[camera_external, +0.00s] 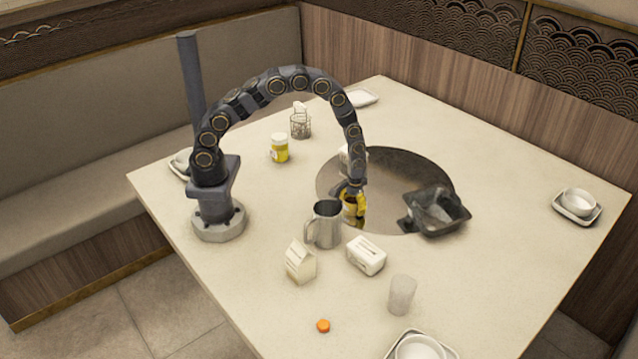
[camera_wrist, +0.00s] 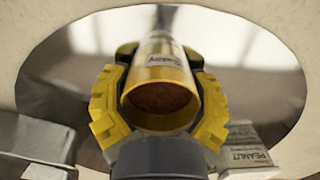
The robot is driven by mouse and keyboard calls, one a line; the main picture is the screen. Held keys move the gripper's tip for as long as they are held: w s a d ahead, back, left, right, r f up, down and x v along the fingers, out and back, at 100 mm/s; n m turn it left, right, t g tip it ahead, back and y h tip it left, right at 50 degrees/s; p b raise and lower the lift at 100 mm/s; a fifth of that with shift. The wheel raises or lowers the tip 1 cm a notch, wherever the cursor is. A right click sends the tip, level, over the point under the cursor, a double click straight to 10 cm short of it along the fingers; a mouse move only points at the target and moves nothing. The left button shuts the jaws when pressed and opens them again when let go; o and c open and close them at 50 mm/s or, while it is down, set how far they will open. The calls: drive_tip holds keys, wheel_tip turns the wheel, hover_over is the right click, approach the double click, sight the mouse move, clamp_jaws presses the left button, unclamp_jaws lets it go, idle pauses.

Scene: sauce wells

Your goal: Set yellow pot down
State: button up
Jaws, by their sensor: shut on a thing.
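My gripper (camera_external: 352,207) points down over the near-left edge of the dark round plate (camera_external: 390,165). Its yellow fingers are shut on the yellow pot, seen best in the wrist view (camera_wrist: 160,100). In the external view the fingers and arm largely hide the pot. I cannot tell whether its base touches the surface.
A metal pitcher (camera_external: 325,224) stands close left of my gripper. A white box (camera_external: 366,255) and carton (camera_external: 300,262) are in front, a dark square pan (camera_external: 436,212) to the right. A yellow jar with white lid (camera_external: 279,150) stands back left. The plate's middle looks clear.

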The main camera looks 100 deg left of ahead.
drive_tip(key=o, duration=1.2)
drive_tip(key=shift+f, duration=0.1)
wheel_tip(320, 180, up, 12)
drive_tip(key=s+d+r+m, duration=0.2)
drive_tip(key=s+d+r, duration=0.1)
drive_tip(key=s+r, duration=0.25)
drive_tip(key=s+d+r+m, duration=0.2)
drive_tip(key=s+d+r, duration=0.15)
drive_tip(key=r, duration=0.35)
drive_tip(key=s+d+r+m, duration=0.1)
drive_tip(key=s+r, duration=0.1)
drive_tip(key=s, duration=0.4)
drive_tip(key=s+d+r+m+g, duration=0.1)
drive_tip(key=s+r+m, duration=0.1)
drive_tip(key=s, duration=0.5)
drive_tip(key=s+d+r+m, duration=0.1)
drive_tip(key=s+r+m, duration=0.1)
drive_tip(key=s, duration=0.4)
drive_tip(key=shift+s+d+r, duration=0.15)
drive_tip(key=shift+s, duration=0.05)
